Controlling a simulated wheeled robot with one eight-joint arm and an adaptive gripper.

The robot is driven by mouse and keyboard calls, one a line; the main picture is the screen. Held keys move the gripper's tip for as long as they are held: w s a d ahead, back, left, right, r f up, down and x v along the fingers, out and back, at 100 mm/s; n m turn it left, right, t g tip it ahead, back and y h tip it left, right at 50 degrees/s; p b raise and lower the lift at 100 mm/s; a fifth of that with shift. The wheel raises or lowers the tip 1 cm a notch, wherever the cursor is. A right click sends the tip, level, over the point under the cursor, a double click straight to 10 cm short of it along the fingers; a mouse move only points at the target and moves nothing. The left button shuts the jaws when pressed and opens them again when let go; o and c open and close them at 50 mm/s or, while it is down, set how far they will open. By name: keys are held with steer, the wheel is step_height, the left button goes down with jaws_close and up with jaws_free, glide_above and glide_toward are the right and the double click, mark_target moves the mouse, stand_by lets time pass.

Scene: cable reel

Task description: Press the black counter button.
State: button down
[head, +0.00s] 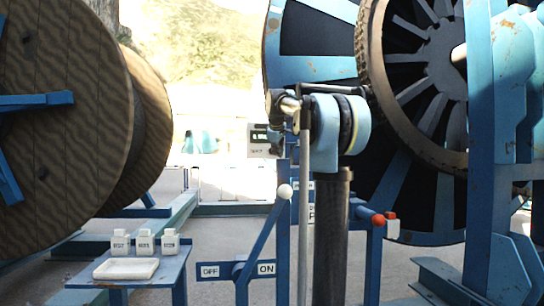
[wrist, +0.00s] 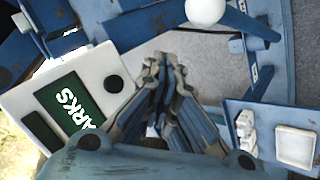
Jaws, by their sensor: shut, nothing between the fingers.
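The counter is a white box (wrist: 92,62) with dark green panels and the partly hidden lettering "ARKS", on the left of the wrist view. Its round black button (wrist: 113,83) shows on the face near the right edge. In the head view the counter (head: 256,149) is small, with a dark display, and partly hidden behind my arm; I cannot make out the button there. My gripper (wrist: 164,68) is shut and empty in the wrist view, its fingertips to the right of the button. I see no contact, and the depth gap is unclear. In the head view I cannot make out the fingertips.
A lever with a white ball knob (head: 284,191) stands by OFF and ON plates below the counter. A red knob (head: 379,220) is to the right. A small blue table at lower left holds a white tray (head: 126,268) and labelled white blocks (head: 144,243). Large reels flank both sides.

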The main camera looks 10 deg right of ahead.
steer(key=w, duration=0.8)
steer(key=shift+w, duration=0.4)
stand_by(0.4)
steer(key=shift+w, duration=0.95)
stand_by(1.8)
steer(key=shift+s, duration=1.05)
steer(key=shift+s, duration=2.45)
steer(key=shift+s, duration=0.1)
